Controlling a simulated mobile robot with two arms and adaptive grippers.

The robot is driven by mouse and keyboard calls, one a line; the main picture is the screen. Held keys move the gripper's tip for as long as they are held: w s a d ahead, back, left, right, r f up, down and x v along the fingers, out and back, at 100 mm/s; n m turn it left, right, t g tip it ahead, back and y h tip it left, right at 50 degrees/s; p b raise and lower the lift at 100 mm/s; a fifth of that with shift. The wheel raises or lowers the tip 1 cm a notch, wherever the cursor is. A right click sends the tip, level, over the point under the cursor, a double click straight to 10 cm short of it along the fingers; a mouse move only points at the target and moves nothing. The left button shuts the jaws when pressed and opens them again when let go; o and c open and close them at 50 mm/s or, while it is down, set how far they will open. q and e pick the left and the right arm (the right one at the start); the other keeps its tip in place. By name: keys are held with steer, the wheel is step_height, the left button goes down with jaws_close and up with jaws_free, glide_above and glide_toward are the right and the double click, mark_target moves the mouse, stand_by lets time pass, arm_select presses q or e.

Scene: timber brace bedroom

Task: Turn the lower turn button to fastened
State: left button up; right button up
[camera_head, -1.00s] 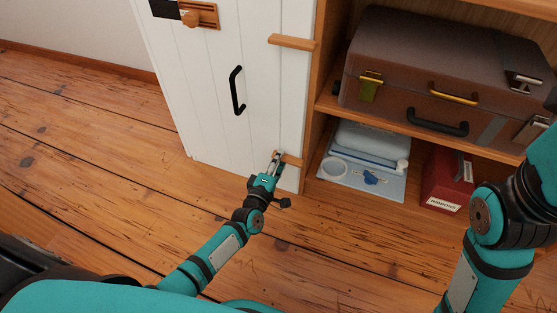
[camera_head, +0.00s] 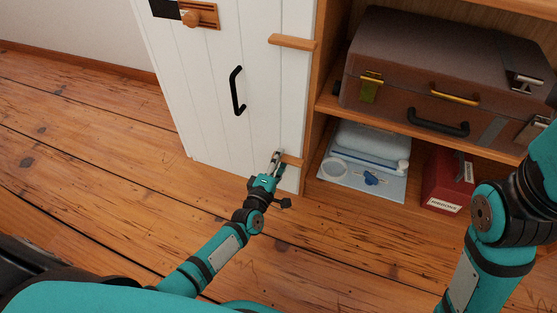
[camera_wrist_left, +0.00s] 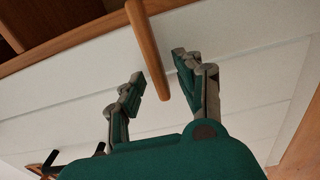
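The lower turn button (camera_head: 292,161) is a wooden bar low on the edge of the white door (camera_head: 215,75), partly hidden by my left gripper (camera_head: 276,156). In the left wrist view, the lower turn button (camera_wrist_left: 148,48) runs from the wooden frame across the door edge onto the white boards. My left gripper (camera_wrist_left: 158,82) is open there, with one finger on each side of the bar's free end. The right finger looks closer to the bar; contact cannot be told. The upper turn button (camera_head: 292,43) lies across the door edge and frame. My right gripper is out of view.
A black door handle (camera_head: 237,91) and a wooden latch (camera_head: 198,16) are on the door. Right of it, open shelves hold a brown suitcase (camera_head: 430,70), a pale blue case (camera_head: 365,175) and a red box (camera_head: 448,182). The floor (camera_head: 90,130) at left is clear.

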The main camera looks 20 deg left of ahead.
arm_select(q)
steer(key=s, duration=0.7)
steer(key=shift+s, duration=0.25)
steer(key=shift+a, duration=0.1)
